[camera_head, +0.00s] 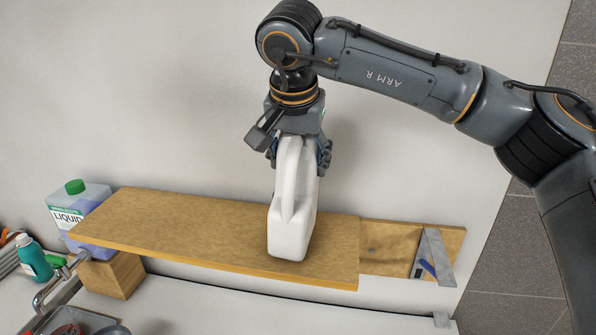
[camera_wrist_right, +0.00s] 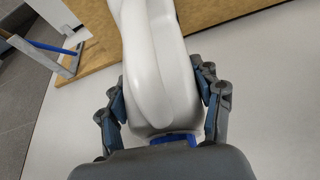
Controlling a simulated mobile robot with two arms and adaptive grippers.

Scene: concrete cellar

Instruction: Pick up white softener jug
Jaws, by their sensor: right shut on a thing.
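The white softener jug (camera_head: 291,216) is upright on the wooden shelf, or just above it; I cannot tell whether its base touches the board. My right gripper (camera_head: 300,148) comes from above and is shut on the top of the jug. In the right wrist view the jug (camera_wrist_right: 155,60) lies between the two fingers of my right gripper (camera_wrist_right: 163,108), with a blue part at its near end. The jug's top is mostly hidden by the gripper in the head view. My left gripper is not in view.
The wooden shelf (camera_head: 160,225) runs along the pale wall, with a metal bracket (camera_head: 433,258) at its right end. A jug labelled LIQUID (camera_head: 70,213), a teal bottle (camera_head: 33,258) and a metal tap (camera_head: 50,290) are at the left. The shelf's left part is clear.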

